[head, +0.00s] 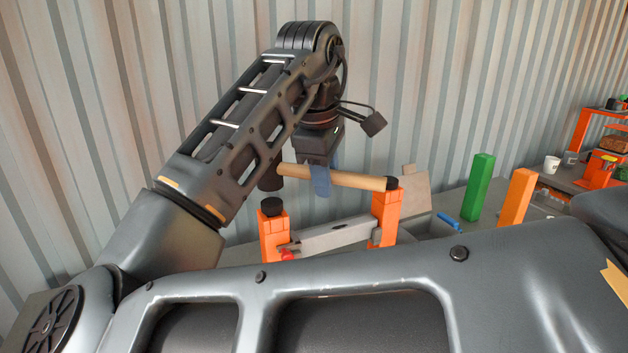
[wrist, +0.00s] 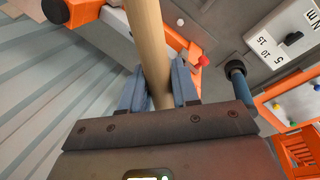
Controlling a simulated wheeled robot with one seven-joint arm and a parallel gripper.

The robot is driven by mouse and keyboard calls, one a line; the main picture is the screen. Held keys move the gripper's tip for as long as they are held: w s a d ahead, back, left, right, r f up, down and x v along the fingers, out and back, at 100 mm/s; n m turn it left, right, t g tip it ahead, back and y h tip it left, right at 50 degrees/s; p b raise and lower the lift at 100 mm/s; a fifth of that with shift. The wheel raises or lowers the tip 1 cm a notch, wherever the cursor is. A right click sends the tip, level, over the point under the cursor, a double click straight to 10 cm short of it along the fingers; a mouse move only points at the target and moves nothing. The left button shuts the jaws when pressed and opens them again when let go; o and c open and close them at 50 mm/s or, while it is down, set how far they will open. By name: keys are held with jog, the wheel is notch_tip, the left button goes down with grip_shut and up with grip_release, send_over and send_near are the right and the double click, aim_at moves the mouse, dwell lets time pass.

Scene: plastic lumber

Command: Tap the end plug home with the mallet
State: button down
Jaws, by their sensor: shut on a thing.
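My gripper (head: 320,185) is shut on the wooden handle of the mallet (head: 350,178), its blue fingers on either side of the handle. The handle lies nearly level, and the dark mallet head (head: 268,178) is at its left end. In the wrist view, the handle (wrist: 150,45) runs up between the fingers (wrist: 160,90). The black end plug (head: 271,206) sits in the top of the left orange post (head: 273,240), standing proud of it. The mallet head appears above the plug, with a visible gap. A black cap on orange, apparently the plug (wrist: 55,10), shows in the wrist view's top left corner.
A second orange post (head: 386,212) stands right of the plug, with a grey bar (head: 330,237) between the posts. Green (head: 481,185) and orange (head: 517,195) uprights and a blue-handled tool (head: 448,221) are farther right. A corrugated wall (head: 450,80) is behind.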

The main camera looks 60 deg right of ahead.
notch_tip(320, 180, down, 4)
jog(key=shift+r+b, duration=0.25)
jog(key=shift+b, duration=0.4)
jog(key=shift+f, duration=0.25)
notch_tip(320, 180, up, 2)
jog(key=shift+p, duration=0.7)
jog(key=shift+r, duration=1.05)
